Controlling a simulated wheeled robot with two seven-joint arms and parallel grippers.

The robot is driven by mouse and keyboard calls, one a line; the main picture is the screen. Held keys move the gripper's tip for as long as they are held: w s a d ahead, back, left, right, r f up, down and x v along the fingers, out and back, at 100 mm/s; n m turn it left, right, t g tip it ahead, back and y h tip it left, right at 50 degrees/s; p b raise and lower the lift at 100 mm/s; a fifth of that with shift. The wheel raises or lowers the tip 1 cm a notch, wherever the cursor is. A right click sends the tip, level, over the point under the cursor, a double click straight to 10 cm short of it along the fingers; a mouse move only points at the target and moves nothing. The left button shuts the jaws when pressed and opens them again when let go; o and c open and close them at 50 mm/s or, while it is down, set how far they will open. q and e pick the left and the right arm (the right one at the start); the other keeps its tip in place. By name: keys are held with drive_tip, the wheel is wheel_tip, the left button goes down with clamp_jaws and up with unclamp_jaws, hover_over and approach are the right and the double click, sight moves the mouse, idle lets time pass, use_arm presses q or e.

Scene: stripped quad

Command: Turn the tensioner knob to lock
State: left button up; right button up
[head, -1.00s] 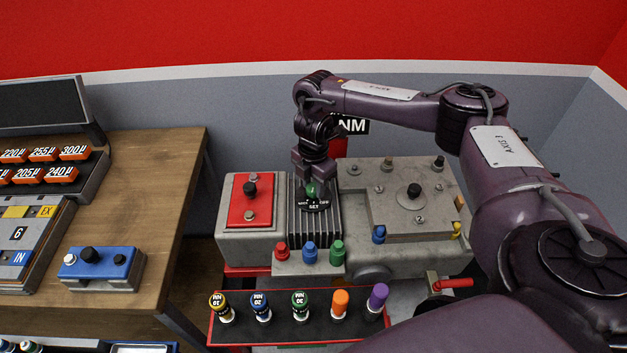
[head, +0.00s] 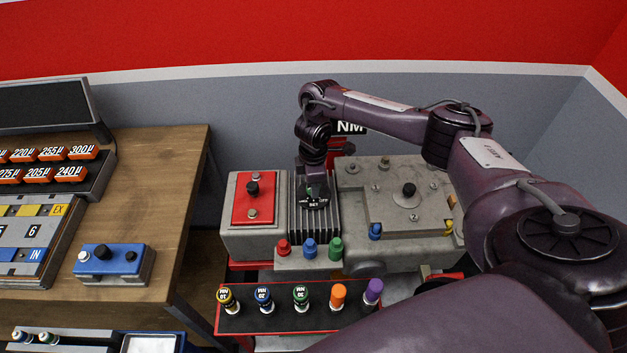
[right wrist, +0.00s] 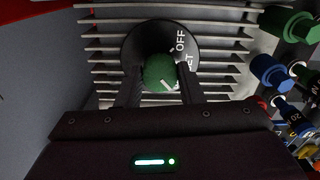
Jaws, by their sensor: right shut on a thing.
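A green knob (right wrist: 160,72) sits on a round black dial (right wrist: 140,45) lettered OFF and SET in the right wrist view. It has a white pointer mark at its lower right edge, near SET. My right gripper (right wrist: 160,82) is shut on this knob, one dark finger on each side. In the head view my right gripper (head: 314,184) comes down from above onto the dial (head: 318,203), on a dark ribbed block (head: 300,225), and mostly hides the knob. Any further lettering on the dial is not readable. My left gripper is not in view.
A red panel (head: 241,211) with a black knob stands left of the block. A grey housing (head: 390,248) is at the right. Red, blue and green knobs (head: 336,247) stand in front. A tray (head: 248,325) of coloured pegs lies nearer. A wooden table (head: 165,180) is at left.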

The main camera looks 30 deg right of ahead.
idle(0.4)
drive_tip(key=o, duration=1)
drive_tip(key=shift+w+r, duration=0.1)
drive_tip(key=shift+r, duration=0.25)
wheel_tip(320, 180, up, 7)
drive_tip(key=shift+r+p, duration=0.15)
drive_tip(key=shift+p, duration=0.25)
